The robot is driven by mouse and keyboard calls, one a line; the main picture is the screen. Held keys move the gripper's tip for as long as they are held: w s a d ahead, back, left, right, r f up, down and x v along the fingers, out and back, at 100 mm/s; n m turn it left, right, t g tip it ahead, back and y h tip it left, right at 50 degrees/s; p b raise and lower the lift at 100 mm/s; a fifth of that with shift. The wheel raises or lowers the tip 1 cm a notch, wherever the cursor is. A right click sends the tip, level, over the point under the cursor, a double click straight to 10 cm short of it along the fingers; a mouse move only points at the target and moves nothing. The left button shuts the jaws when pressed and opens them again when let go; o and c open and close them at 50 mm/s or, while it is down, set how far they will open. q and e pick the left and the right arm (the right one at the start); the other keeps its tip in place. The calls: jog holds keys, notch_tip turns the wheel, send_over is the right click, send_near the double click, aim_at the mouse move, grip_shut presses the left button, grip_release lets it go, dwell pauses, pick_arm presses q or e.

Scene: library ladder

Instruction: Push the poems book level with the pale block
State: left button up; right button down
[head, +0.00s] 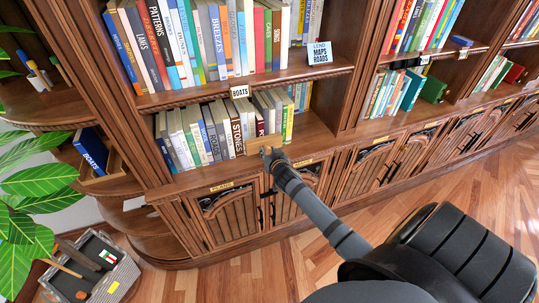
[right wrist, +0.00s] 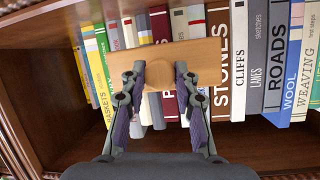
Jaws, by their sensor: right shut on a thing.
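A pale wooden block (right wrist: 205,55) with a round knob (right wrist: 163,77) shows in the right wrist view, in front of several book spines. My right gripper (right wrist: 161,85) is shut on the knob, one finger on each side. In the head view my right gripper (head: 268,153) and the block (head: 262,143) are at the front of the lower shelf. Whether the block touches the spines is unclear. My left gripper is out of view.
A BOATS sign (head: 240,91) hangs on the shelf edge above. A bare shelf strip (head: 200,172) runs in front of the books.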

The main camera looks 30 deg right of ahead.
jog(key=shift+w+d+b, duration=0.2)
jog(key=shift+w+b, duration=0.05)
jog(key=shift+w, duration=0.55)
jog(key=shift+w+d+b, duration=0.15)
jog(key=shift+w+b, duration=0.05)
jog(key=shift+w, duration=0.55)
dwell(0.5)
jog(key=shift+s+r, duration=0.1)
jog(key=shift+s+a+p, duration=0.25)
jog(key=shift+s+p, duration=0.35)
jog(key=shift+s, duration=0.4)
jog(key=s, duration=0.2)
jog(key=s+a+p, duration=0.1)
jog(key=s, duration=0.1)
jog(key=shift+s, duration=0.35)
